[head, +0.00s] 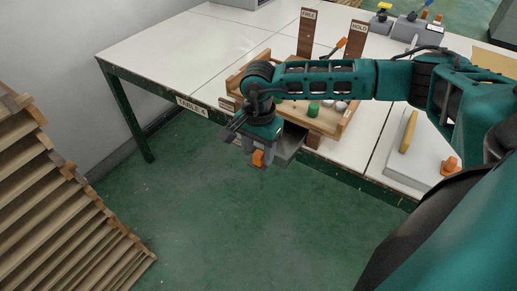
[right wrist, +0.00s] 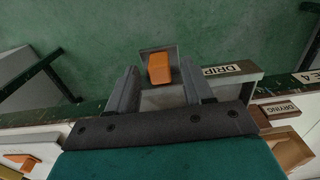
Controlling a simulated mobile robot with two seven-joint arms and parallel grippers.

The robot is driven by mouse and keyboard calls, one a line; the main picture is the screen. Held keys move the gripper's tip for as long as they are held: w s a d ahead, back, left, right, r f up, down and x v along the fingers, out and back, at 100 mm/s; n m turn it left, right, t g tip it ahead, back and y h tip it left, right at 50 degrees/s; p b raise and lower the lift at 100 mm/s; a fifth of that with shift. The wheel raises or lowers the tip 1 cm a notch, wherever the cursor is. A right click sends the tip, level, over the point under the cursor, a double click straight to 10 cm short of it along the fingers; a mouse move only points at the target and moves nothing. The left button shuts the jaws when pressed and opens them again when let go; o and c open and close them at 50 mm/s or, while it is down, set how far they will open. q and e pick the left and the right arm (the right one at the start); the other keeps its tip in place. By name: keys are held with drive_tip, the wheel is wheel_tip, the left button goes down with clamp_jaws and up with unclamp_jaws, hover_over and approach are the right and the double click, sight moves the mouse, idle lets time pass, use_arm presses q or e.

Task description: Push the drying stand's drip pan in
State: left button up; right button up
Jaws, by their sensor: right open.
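The drip pan (head: 291,143) is a grey metal pan jutting out past the table's front edge, below the wooden drying stand (head: 328,124). An orange block, seemingly its handle (head: 258,158), shows at its outer end; the right wrist view also shows this orange handle (right wrist: 158,68) on the grey pan. My right gripper (head: 261,149) is open over the pan's outer end, its fingers on either side of the orange handle in the right wrist view. Contact cannot be told. My arm hides part of the stand. My left gripper is not in view.
The white table (head: 170,58) has a dark green front rail. A green pot (head: 313,110) and small round things sit on the stand. Signposts (head: 306,32) rise behind. A grey board (head: 408,165) lies right. Slatted wood (head: 50,200) stands left; the green floor in front is clear.

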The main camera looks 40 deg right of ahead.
clamp_jaws()
idle(0.5)
